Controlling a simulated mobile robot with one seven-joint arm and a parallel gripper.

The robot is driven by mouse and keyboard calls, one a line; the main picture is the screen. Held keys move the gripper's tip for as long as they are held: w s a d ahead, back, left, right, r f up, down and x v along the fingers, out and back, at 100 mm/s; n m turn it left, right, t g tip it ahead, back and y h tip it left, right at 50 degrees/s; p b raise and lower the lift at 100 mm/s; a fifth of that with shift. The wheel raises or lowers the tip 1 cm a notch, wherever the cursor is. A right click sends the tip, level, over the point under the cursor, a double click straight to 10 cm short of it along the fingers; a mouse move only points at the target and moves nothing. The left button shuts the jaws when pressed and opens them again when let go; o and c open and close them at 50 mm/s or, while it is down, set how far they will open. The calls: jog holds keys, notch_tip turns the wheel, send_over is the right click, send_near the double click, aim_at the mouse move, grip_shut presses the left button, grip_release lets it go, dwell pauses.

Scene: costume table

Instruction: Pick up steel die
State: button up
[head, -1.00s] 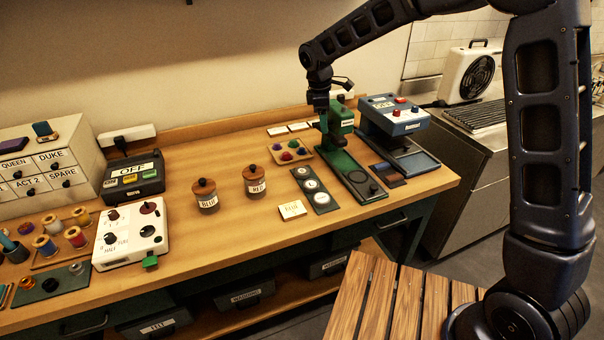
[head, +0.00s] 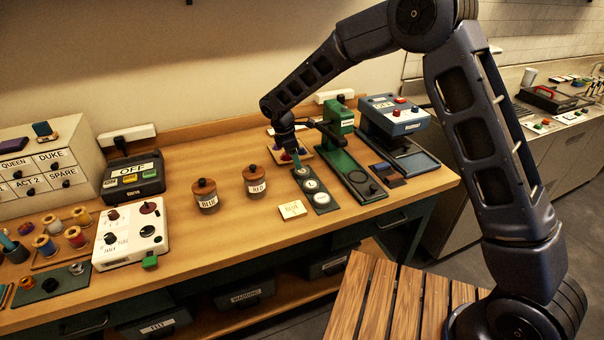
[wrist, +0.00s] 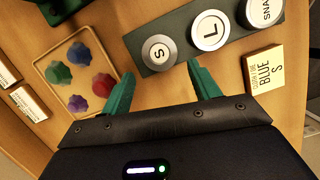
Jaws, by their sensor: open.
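My gripper (head: 297,162) is over the back end of the strip. In the wrist view its teal fingers (wrist: 161,82) are open and empty, spread to either side of the S die, which appears just beyond the tips. Contact is not visible.
A tray (wrist: 106,68) of coloured knobs lies beside the strip. A green press (head: 342,150) stands close on the right. A yellow card (wrist: 264,68) reads BLUE S. Two lidded jars (head: 206,196) stand left, with bare wood between them and the tray.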

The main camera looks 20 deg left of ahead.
aim_at(302, 171)
jog(key=shift+d+x, duration=0.15)
jog(key=shift+x, duration=1.25)
jog(key=shift+d+x, duration=0.1)
jog(key=shift+x, duration=1.3)
jog(key=shift+w, duration=0.15)
jog(key=c, duration=0.9)
